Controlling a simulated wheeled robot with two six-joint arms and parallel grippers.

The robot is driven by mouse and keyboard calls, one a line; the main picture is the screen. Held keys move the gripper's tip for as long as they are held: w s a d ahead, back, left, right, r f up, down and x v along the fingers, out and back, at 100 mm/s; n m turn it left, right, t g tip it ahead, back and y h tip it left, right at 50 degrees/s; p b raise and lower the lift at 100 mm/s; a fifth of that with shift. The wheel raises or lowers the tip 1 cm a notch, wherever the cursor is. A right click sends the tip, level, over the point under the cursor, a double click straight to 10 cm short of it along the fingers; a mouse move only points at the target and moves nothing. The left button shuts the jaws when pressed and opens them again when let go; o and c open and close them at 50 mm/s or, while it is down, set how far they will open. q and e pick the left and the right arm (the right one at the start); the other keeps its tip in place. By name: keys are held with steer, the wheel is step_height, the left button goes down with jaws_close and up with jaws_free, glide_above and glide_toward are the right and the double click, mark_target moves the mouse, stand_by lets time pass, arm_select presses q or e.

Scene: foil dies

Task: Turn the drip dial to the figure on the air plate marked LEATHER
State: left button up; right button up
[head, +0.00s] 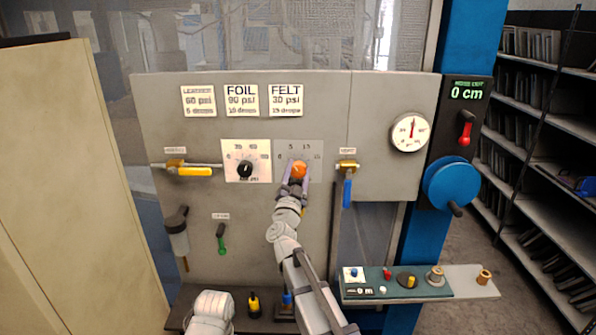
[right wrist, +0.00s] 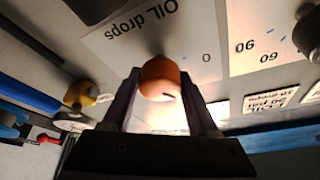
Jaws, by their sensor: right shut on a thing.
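The orange drip dial (head: 299,170) sits on a pale scale plate marked OIL drops (right wrist: 158,22) on the grey panel. My right gripper (head: 296,181) is shut on the dial, one finger on each side. In the right wrist view the dial (right wrist: 160,80) shows between the fingers with a small dark mark on its face. I cannot tell which figure it points to. The LEATHER plate (head: 199,101) is at the panel's upper left and appears to read 60 psi, 5 drops. My left gripper is not in view.
FOIL (head: 241,101) and FELT (head: 286,101) plates hang beside the LEATHER one. A black pressure dial (head: 244,169) is left of the drip dial. A blue-handled valve (head: 347,190) is close on the right, a yellow-handled one (head: 195,171) farther left. A small tray (head: 432,292) juts out lower right.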

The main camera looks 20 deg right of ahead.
steer(key=shift+m+g+h, duration=0.3)
steer(key=shift+m, duration=0.5)
steer(key=o, duration=1.4)
steer(key=shift+c, duration=0.2)
steer(key=b+v, duration=0.2)
steer(key=v, duration=0.5)
steer(key=shift+s, duration=0.35)
steer(key=shift+a+f, duration=0.1)
steer(key=shift+a, duration=0.05)
